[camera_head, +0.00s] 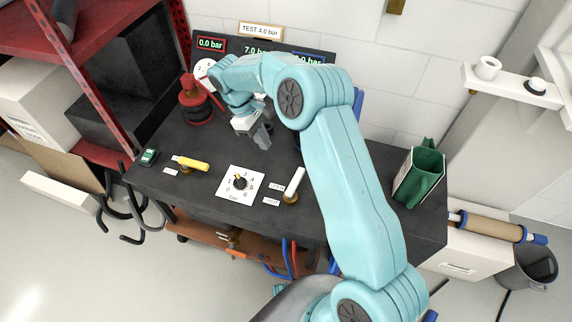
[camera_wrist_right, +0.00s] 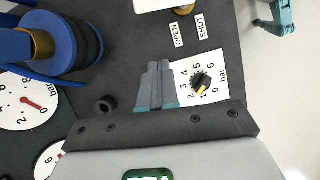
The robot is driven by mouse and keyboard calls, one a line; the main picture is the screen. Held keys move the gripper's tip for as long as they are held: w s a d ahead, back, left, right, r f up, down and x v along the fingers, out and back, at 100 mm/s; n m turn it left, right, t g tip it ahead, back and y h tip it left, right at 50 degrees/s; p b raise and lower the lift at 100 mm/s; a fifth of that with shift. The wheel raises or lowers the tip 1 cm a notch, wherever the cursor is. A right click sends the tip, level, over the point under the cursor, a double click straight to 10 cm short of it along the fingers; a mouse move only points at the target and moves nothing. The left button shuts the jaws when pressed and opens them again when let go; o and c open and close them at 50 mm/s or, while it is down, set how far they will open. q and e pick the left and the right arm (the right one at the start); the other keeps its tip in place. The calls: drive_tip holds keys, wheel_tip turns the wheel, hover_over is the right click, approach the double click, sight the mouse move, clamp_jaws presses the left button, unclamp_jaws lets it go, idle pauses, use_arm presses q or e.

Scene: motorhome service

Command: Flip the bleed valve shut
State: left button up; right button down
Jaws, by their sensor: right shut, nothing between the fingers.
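A valve with a white lever (camera_head: 295,182) on a brass body stands on the dark bench, right of the dial plate. Its lever points to the back. Two small labels lie to its left; the wrist view reads OPEN (camera_wrist_right: 179,38) and SHUT (camera_wrist_right: 201,29), with OPEN on the lever's side. The white lever (camera_wrist_right: 155,4) is cut off at the top of that view. A second valve with a yellow lever (camera_head: 190,163) sits at the left. My right gripper (camera_head: 262,141) is shut and empty over the bench, behind and left of the white lever, apart from it.
A dial plate with a black knob (camera_head: 240,182) lies between the valves. A red fitting (camera_head: 194,100) and gauges stand at the back left. A green holder (camera_head: 419,172) is at the right end. Displays read 0.0 and 7.0 bar; a sign (camera_head: 261,31) says TEST 4.0 bar.

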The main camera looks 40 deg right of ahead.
sight(295, 183)
drive_tip(key=x, duration=0.9)
drive_tip(key=shift+b, duration=0.3)
drive_tip(key=s, duration=0.1)
drive_tip(key=s+d, duration=0.1)
drive_tip(key=s, duration=0.1)
drive_tip(key=shift+s+r, duration=0.1)
drive_tip(key=shift+s+d, duration=0.1)
drive_tip(key=shift+s, duration=0.1)
drive_tip(key=shift+s+d+m, duration=0.15)
drive_tip(key=shift+d+m, duration=0.15)
drive_tip(key=shift+m, duration=0.2)
